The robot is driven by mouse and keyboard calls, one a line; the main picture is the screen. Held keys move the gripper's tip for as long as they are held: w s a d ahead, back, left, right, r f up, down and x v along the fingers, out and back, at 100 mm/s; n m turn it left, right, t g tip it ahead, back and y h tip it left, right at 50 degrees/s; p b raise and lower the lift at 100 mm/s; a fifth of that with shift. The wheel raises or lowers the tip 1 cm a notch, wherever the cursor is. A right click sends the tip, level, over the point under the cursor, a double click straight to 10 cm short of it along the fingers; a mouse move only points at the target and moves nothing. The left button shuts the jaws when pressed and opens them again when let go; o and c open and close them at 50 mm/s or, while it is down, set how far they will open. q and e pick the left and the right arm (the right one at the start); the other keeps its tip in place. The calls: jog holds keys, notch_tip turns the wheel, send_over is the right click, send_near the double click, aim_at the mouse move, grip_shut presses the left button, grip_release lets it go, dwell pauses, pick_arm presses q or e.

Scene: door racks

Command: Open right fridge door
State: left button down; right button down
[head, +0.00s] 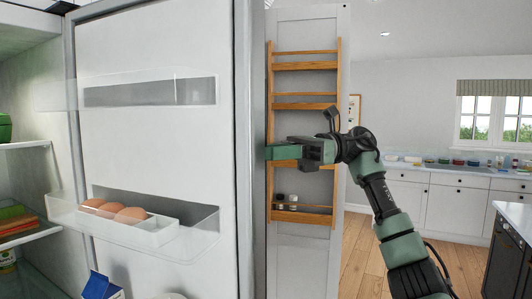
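The right fridge door (150,130) stands open at the left of the head view, its white inner side facing me. It carries a clear upper bin (150,92) and a clear lower bin (190,240). The door's grey edge (246,150) runs top to bottom. My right gripper (275,152) lies just right of that edge, pointing left, on the door's outer side. Its green fingertips reach the edge in the picture; whether they touch it, and how far apart they are, I cannot tell. My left gripper is not in view.
Brown eggs (115,211) sit in a white tray in the lower bin. Fridge shelves (25,145) with goods are at far left. A wooden rack (305,67) hangs on a white door behind my gripper. Wooden floor (365,255) and counters (450,205) lie right; a dark island stands at the right edge.

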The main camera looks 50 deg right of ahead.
jog(key=c, duration=1.4)
grip_release()
jog(key=shift+a, duration=0.1)
jog(key=shift+w+a, duration=0.1)
jog(key=shift+w, duration=0.05)
jog(key=v, duration=0.8)
jog(key=shift+w+a, duration=0.1)
jog(key=shift+w, duration=0.05)
